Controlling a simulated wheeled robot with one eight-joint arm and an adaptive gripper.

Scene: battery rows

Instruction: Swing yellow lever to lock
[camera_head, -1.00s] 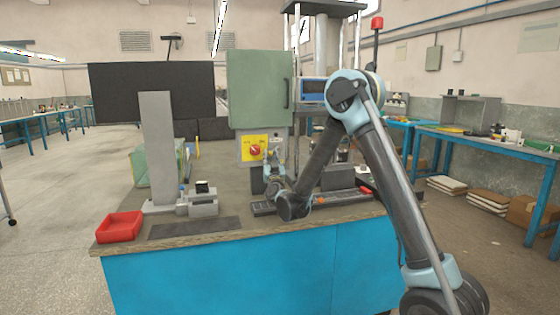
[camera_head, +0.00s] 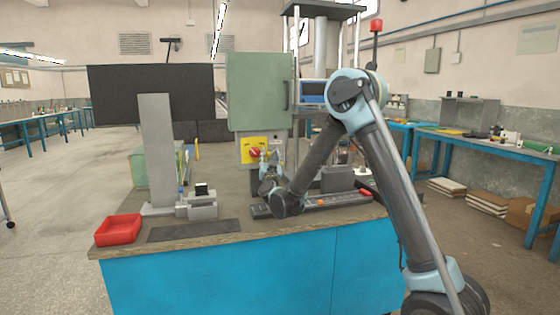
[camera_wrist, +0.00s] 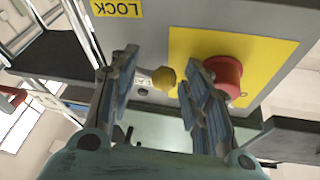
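The yellow lever's knob (camera_wrist: 164,78) shows in the wrist view between the two fingers of my gripper (camera_wrist: 157,72). The fingers stand apart, with visible gaps on both sides of the knob. The lever's shaft is mostly hidden behind the knob. A yellow LOCK label (camera_wrist: 116,8) appears upside down on the grey panel at the top. In the head view my gripper (camera_head: 268,165) is in front of the grey box below the green cabinet (camera_head: 260,90); the lever cannot be made out there.
A red rotary knob (camera_wrist: 224,74) on a yellow plate (camera_wrist: 262,60) sits close beside my right finger in the wrist view. On the bench are a red tray (camera_head: 118,230), a grey upright post (camera_head: 156,150) and a dark mat (camera_head: 194,230).

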